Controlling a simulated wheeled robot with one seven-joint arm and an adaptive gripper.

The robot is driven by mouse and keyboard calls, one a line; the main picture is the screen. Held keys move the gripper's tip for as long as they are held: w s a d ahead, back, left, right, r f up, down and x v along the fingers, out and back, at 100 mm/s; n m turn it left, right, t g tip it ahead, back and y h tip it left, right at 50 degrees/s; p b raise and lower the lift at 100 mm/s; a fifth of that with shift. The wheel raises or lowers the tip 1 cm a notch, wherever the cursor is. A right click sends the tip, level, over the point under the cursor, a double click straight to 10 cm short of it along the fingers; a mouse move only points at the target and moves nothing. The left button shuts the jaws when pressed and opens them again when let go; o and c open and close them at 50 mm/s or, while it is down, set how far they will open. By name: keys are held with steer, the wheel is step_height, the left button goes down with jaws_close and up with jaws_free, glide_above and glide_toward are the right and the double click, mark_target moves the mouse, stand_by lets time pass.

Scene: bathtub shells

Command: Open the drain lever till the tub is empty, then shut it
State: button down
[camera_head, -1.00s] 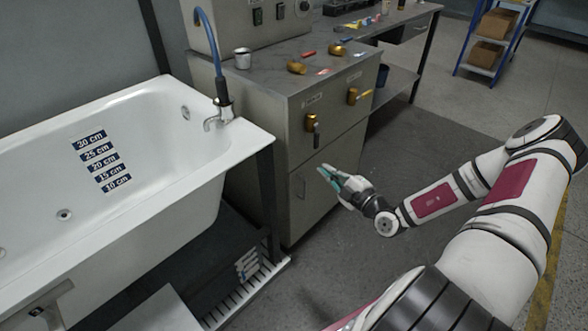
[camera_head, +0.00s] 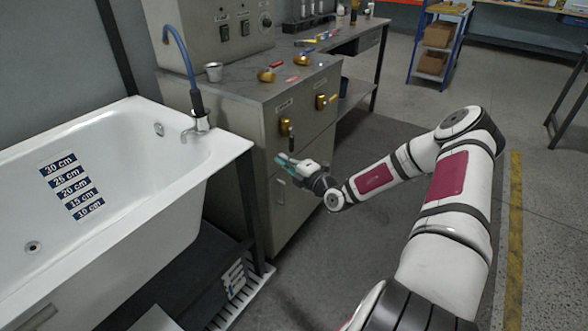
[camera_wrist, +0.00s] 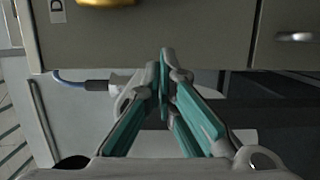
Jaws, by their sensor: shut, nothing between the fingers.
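The white tub (camera_head: 150,215) stands at the left with depth labels (camera_head: 70,185) on its inner wall; I cannot make out a water surface. Two brass valves are on the grey cabinet front. The left valve (camera_head: 285,126) has a dark handle hanging down; the right valve (camera_head: 321,102) has a handle pointing right. Their labels are too small to read, so I cannot tell which is the drain lever. My gripper (camera_head: 281,160), with teal fingers, is shut and empty just below the left valve. In the wrist view its fingertips (camera_wrist: 163,60) meet; part of a brass piece (camera_wrist: 105,2) shows at the top.
A tap (camera_head: 195,128) with a blue hose sits on the tub's end rim. A metal cup (camera_head: 213,71) and loose brass parts (camera_head: 266,75) lie on the cabinet top. A slatted rack (camera_head: 240,295) stands under the tub. The floor right of the cabinet is clear.

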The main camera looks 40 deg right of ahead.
mark_target(293, 151)
steer(key=shift+w+d+b, duration=0.3)
steer(key=shift+w+d, duration=0.35)
steer(key=shift+d, duration=0.3)
steer(key=shift+w+d+b, duration=0.25)
steer(key=shift+w+d, duration=0.35)
steer(key=shift+d, duration=0.3)
steer(key=shift+w+d+f+n, duration=0.15)
steer(key=shift+d+f+n, duration=0.2)
steer(key=shift+n, duration=0.55)
steer(key=n, duration=0.1)
steer(key=d, duration=0.1)
steer(key=n, duration=0.1)
steer(key=shift+w+d+f+n+t+y, duration=0.3)
steer(key=shift+f+t, duration=0.05)
steer(key=shift+t, duration=0.05)
steer(key=w+d+r+n+y+b, duration=0.2)
steer(key=d+n+b, duration=0.4)
steer(key=n, duration=1)
steer(key=shift+w+d+r+n+t+y, duration=0.35)
steer(key=shift+d+r+y, duration=0.2)
steer(key=shift+y, duration=0.85)
steer(key=shift+f+b, duration=0.1)
steer(key=shift+b, duration=0.2)
